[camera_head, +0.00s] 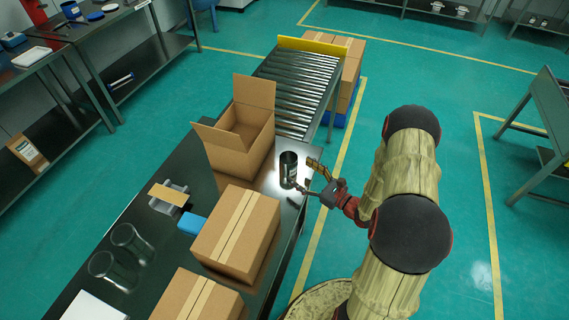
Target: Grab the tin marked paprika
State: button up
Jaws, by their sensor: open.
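A dark cylindrical tin (288,170) stands upright near the right edge of the dark table, just in front of the open cardboard box. Its label is too small to read, so I cannot tell whether it says paprika. My gripper (309,178) comes in from the right, at the tin's right side. Its jaws are open. One finger appears close to the tin's lower right side and the other is further right; I cannot tell whether either touches it.
An open cardboard box (241,145) stands behind the tin. A closed carton (236,233) sits in front, with another carton (196,298) nearer. A roller conveyor (298,92) extends behind.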

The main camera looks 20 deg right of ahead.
aim_at(282, 155)
jog(key=shift+w+d+f+h, duration=0.15)
jog(key=shift+w+f+h, duration=0.1)
jog(key=shift+w+h, duration=0.05)
jog(key=shift+w, duration=0.4)
jog(key=x, duration=0.2)
jog(key=b+x, duration=0.1)
jog(key=x, duration=0.1)
jog(key=b+x, duration=0.1)
jog(key=x, duration=0.1)
jog(key=shift+w+r, duration=0.3)
jog(key=shift+r, duration=0.05)
jog(key=shift+c, duration=1.3)
jog(key=c, duration=1)
